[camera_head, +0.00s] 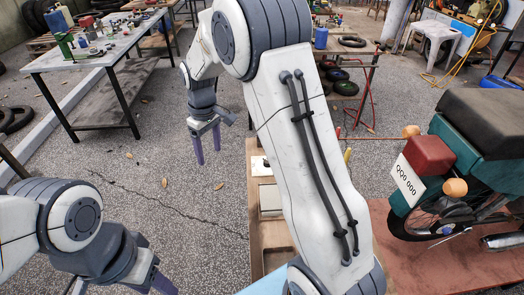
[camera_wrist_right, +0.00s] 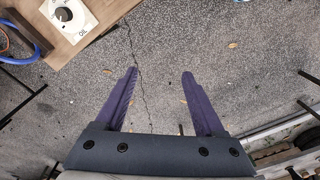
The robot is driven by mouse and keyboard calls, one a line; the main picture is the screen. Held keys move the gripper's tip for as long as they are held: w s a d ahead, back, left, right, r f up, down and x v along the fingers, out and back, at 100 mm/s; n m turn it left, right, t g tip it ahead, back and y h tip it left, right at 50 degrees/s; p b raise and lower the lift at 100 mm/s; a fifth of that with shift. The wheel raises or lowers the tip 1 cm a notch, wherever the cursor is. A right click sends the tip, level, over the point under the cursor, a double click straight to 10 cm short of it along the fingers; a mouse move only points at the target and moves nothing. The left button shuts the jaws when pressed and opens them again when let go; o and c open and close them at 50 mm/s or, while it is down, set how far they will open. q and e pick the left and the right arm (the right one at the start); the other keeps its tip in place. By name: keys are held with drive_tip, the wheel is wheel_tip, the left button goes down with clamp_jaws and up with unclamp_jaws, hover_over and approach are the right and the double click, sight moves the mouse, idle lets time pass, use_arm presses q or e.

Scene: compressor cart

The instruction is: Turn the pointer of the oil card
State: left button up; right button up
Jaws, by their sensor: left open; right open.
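Printed marks and lettering show around the knob. My right gripper (camera_wrist_right: 160,73) is open and empty, its purple fingers apart over bare floor, to the lower right of the card. In the head view my right gripper (camera_head: 208,148) hangs pointing down, left of the wooden cart. My left gripper (camera_head: 150,284) is open at the bottom left, partly cut off by the frame. My right arm hides much of the cart.
The wooden cart (camera_head: 256,222) stands behind my right arm. A blue hose (camera_wrist_right: 22,44) curls beside the card. A teal motorcycle (camera_head: 470,150) stands at the right on a reddish platform. A metal table (camera_head: 100,58) stands at upper left.

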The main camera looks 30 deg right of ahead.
drive_tip(key=w+d+f+p, duration=0.15)
drive_tip(key=d+f, duration=0.25)
drive_tip(key=d, duration=0.4)
drive_tip(key=w+d+f+m, duration=0.1)
drive_tip(key=w+d+f, duration=0.2)
drive_tip(key=d, duration=0.5)
drive_tip(key=w+d+f+p, duration=0.1)
drive_tip(key=w+d+f, duration=0.25)
drive_tip(key=d, duration=0.45)
drive_tip(key=f, duration=0.3)
drive_tip(key=f+p, duration=0.1)
drive_tip(key=f, duration=0.3)
drive_tip(key=s+f+p, duration=0.1)
drive_tip(key=f, duration=0.2)
drive_tip(key=shift+a+f, duration=0.15)
drive_tip(key=shift+f, duration=0.2)
